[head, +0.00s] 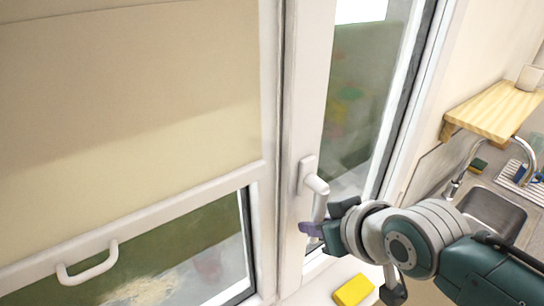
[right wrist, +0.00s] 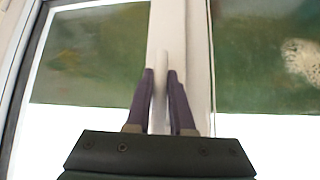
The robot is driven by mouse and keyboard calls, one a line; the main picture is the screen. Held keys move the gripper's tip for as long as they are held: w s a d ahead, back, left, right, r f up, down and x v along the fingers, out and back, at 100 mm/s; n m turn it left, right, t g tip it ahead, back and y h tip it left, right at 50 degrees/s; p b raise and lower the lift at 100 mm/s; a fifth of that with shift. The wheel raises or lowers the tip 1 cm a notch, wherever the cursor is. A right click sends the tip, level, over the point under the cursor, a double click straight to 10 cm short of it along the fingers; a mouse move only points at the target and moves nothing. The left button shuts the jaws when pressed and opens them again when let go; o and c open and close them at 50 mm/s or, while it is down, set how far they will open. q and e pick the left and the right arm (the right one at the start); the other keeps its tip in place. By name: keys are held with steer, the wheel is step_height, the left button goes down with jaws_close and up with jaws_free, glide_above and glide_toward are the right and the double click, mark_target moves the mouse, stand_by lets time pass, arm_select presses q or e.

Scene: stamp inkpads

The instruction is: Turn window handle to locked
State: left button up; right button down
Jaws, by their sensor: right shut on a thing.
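The white window handle (head: 316,186) sits on the white frame in the middle of the head view. Its grip points down from its pivot. In the right wrist view the handle (right wrist: 161,75) stands upright between the two purple fingers. My right gripper (head: 314,229) reaches in from the right and is shut on the lower part of the handle; it also shows in the right wrist view (right wrist: 161,80). The fingers partly hide the handle's lower end. My left gripper is not in view.
A second white handle (head: 88,264) is on the left window pane. A yellow sponge (head: 353,290) lies on the sill below my right gripper. A wooden shelf (head: 493,110) and a sink (head: 490,215) with a tap are at the right.

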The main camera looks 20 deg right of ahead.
steer(key=shift+a, duration=0.1)
steer(key=c, duration=0.8)
jaws_free()
steer(key=shift+s, duration=0.1)
steer(key=shift+s+r, duration=0.15)
steer(key=shift+r, duration=0.1)
steer(key=v, duration=0.9)
steer(key=shift+s, duration=0.15)
steer(key=shift+r, duration=0.1)
